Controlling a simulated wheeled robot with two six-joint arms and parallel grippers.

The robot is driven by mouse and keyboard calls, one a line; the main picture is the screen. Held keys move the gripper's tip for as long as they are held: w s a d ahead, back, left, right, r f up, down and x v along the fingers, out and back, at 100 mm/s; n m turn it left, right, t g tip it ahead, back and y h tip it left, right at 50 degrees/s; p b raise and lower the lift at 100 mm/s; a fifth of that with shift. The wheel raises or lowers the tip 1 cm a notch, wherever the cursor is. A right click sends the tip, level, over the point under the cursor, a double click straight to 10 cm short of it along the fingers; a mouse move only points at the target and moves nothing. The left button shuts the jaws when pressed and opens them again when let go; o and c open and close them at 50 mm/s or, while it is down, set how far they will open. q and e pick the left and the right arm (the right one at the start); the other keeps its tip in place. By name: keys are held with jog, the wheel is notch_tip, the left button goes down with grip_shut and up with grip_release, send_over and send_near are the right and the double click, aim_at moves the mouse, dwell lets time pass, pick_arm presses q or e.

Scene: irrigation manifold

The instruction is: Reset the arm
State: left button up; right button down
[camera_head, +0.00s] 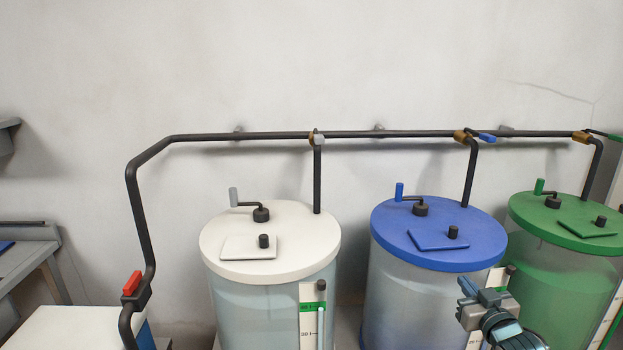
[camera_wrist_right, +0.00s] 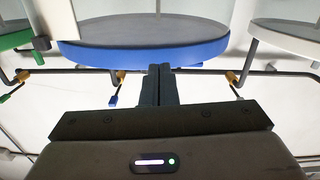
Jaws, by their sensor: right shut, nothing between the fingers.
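My right gripper (camera_head: 468,290) is at the lower right of the head view, in front of the blue-lidded tank (camera_head: 395,295) and below the level of its lid. Its fingers are together and hold nothing. In the right wrist view the closed fingers (camera_wrist_right: 159,85) show in the middle, with the blue lid's rim (camera_wrist_right: 140,52) behind them. I cannot tell the exact gap between gripper and tank. My left gripper is not in the head view.
A white-lidded tank (camera_head: 270,245) and a green-lidded tank (camera_head: 565,222) stand on either side. A dark pipe (camera_head: 370,134) with valves runs along the wall. A red-handled valve (camera_head: 132,284) is at the left. The wall above is clear.

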jog(key=s+a+f+g+h, duration=0.1)
jog(key=s+a+f+g, duration=0.25)
jog(key=s+f, duration=0.55)
jog(key=s+a+f+g, duration=0.3)
jog(key=s+f+g, duration=0.1)
jog(key=s+f, duration=0.5)
jog(key=s+a+f+g, duration=0.2)
jog(key=s+g, duration=0.1)
jog(key=s, duration=0.7)
jog(key=s+a+f+g, duration=0.2)
jog(key=s+f+g, duration=0.1)
jog(key=s, duration=0.7)
jog(key=d+f+g, duration=0.2)
jog(key=d+f, duration=0.1)
jog(key=f, duration=2.6)
jog(key=s+d+f, duration=0.1)
jog(key=s+f, duration=1.6)
jog(key=f, duration=0.3)
jog(key=shift+d+m+g, duration=0.2)
jog(key=shift+m+g, duration=0.2)
jog(key=shift+g, duration=0.05)
jog(key=shift+s, duration=0.1)
